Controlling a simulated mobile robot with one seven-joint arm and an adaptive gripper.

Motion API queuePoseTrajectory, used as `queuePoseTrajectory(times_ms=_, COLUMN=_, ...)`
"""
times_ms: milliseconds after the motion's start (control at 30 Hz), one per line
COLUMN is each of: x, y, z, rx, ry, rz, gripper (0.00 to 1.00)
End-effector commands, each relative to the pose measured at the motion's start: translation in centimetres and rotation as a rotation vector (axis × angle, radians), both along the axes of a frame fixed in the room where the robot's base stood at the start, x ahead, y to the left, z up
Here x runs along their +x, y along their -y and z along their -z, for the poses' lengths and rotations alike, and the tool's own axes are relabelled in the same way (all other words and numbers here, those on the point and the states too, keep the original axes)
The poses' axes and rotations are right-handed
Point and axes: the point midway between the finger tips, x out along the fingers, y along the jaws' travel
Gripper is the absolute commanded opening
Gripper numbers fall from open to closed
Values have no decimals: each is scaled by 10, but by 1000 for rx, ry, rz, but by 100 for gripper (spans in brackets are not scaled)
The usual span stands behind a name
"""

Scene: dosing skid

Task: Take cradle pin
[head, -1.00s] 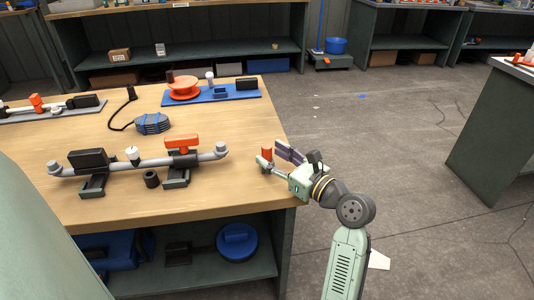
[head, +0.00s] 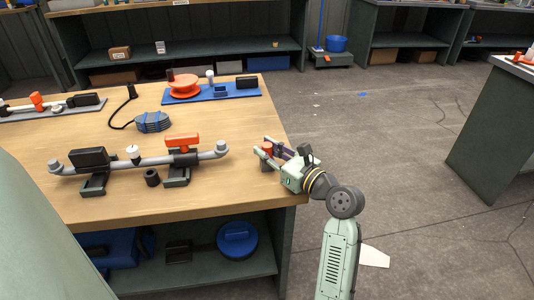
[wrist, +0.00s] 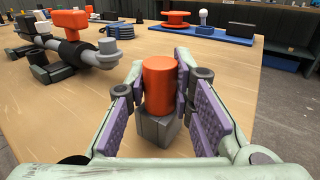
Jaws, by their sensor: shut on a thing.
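The cradle pin appears to be the orange cylinder (wrist: 159,86), upright at the right end of the bench; it also shows in the head view (head: 267,147). A small grey block (wrist: 157,131) sits directly below it; I cannot tell whether the two are one piece. My gripper (head: 266,148) reaches in from the right, low over the bench top. In the wrist view its purple-padded fingers (wrist: 161,80) stand on both sides of the cylinder, shut on it. The pad contact is partly hidden.
A grey pipe assembly with an orange valve handle (head: 182,140) stands to the left on the wooden bench (head: 222,193), a black ring (head: 152,177) in front of it. A blue plate (head: 230,95) with an orange wheel (head: 184,84) lies at the back. Bench top between is clear.

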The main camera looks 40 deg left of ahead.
Motion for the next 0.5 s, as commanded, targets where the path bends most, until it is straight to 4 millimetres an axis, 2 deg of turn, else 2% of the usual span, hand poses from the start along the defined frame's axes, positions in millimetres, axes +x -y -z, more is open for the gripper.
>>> queuePoseTrajectory(times_ms=167, x=0, y=0, z=0, rx=0, ry=0, rz=0, gripper=0)
queuePoseTrajectory(times_ms=500, x=0, y=0, z=-3, rx=0, ry=2, rz=0, gripper=0)
